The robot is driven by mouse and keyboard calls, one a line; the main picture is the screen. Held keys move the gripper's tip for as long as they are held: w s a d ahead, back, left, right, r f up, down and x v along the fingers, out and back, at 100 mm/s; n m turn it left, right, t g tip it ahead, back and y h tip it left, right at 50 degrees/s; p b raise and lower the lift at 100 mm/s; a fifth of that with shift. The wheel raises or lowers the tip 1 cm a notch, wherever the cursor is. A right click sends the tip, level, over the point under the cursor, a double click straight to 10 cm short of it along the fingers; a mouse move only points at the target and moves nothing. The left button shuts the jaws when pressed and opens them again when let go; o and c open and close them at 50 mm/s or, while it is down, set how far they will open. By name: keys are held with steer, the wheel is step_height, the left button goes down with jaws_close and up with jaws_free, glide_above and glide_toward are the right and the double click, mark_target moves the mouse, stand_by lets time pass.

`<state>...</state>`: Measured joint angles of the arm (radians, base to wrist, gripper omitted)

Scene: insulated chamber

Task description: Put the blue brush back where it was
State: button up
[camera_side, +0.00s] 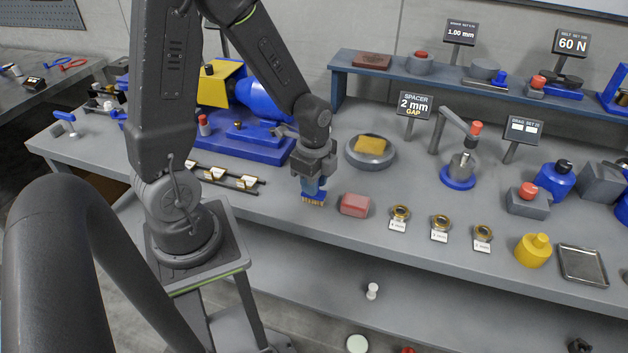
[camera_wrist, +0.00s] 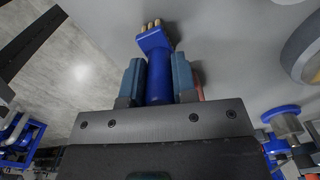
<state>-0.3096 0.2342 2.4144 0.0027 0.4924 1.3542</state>
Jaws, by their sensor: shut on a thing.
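The blue brush (camera_side: 313,196) has a blue handle and head with tan bristles pointing down. My gripper (camera_side: 312,178) is shut on its handle and holds it upright at the bench, left of a red block. In the side view the bristle tips are at or just above the bench top; I cannot tell if they touch. In the wrist view the brush (camera_wrist: 155,55) runs between the two blue-grey fingers of my gripper (camera_wrist: 158,80), with its bristles at the far end. The upper handle is hidden by the gripper.
A red block (camera_side: 355,205) lies just right of the brush. A round grey dish with a yellow sponge (camera_side: 371,145) stands behind it. A rail with white tags (camera_side: 215,176) lies to the left. Several brass rings (camera_side: 400,212) with labels sit along the front edge.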

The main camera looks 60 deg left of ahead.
steer(key=o, duration=0.9)
steer(key=shift+f, duration=0.15)
step_height(320, 180, up, 12)
steer(key=shift+r, duration=0.15)
steer(key=s+d+r+n+t, duration=0.2)
steer(key=d+r+n, duration=0.1)
steer(key=n, duration=0.1)
steer(key=s+d+r+n+t, duration=0.1)
steer(key=s+d+r+n, duration=0.2)
steer(key=n, duration=0.1)
steer(key=s+d+r+n+t, duration=0.2)
steer(key=n, duration=0.2)
steer(key=shift+s+d+r+t, duration=0.3)
steer(key=shift+s+d+r, duration=0.05)
steer(key=shift+d+r, duration=0.05)
